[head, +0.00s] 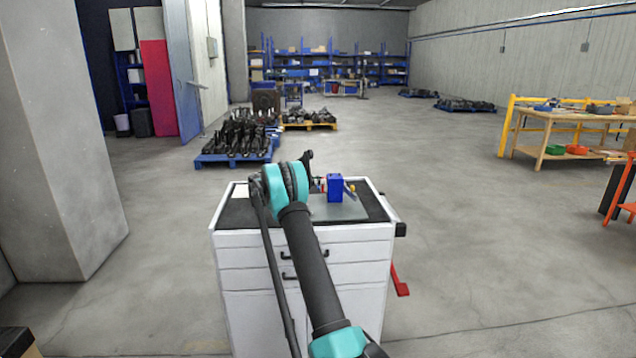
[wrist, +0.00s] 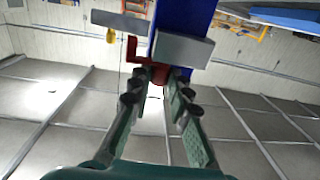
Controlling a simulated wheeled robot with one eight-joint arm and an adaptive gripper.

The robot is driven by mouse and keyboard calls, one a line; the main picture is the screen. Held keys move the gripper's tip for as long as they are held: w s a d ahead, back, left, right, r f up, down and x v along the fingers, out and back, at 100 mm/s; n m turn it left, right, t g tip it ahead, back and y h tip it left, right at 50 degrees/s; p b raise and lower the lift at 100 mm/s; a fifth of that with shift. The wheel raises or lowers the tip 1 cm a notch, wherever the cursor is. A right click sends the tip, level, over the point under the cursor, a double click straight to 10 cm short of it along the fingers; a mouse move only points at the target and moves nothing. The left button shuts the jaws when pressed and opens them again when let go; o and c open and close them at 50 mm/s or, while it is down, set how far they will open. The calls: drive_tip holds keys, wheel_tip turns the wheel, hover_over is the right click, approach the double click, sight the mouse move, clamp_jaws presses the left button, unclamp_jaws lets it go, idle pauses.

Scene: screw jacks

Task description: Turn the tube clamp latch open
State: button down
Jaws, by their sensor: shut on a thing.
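The tube clamp shows as a blue block (head: 335,188) standing on a grey plate on top of a white cabinet. In the wrist view the blue block (wrist: 184,14) rises at the top, with a grey block (wrist: 183,48) across it. A red latch-like part (wrist: 134,50) sits at its lower left and reaches between my fingertips. My gripper (wrist: 157,80) is shut on this red part, just below the grey block. The fingertips hide some of the red part. In the head view my arm covers most of the gripper, left of the blue block.
The white drawer cabinet (head: 300,238) has a dark top, with bare grey plate (head: 345,212) in front of the block. A yellow part (head: 350,190) sticks out at the block's right. A wooden workbench (head: 570,122) stands far right. Open floor surrounds the cabinet.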

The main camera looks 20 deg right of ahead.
drive_tip(key=shift+w+m+g+y, duration=0.15)
drive_tip(key=shift+m+g+y, duration=0.1)
drive_tip(key=shift+m+g, duration=0.45)
drive_tip(key=shift+w+m+g+y, duration=0.15)
drive_tip(key=shift+m+g+y, duration=0.2)
drive_tip(key=shift+g, duration=0.55)
drive_tip(key=c, duration=1.4)
unclamp_jaws()
wheel_tip(320, 180, up, 10)
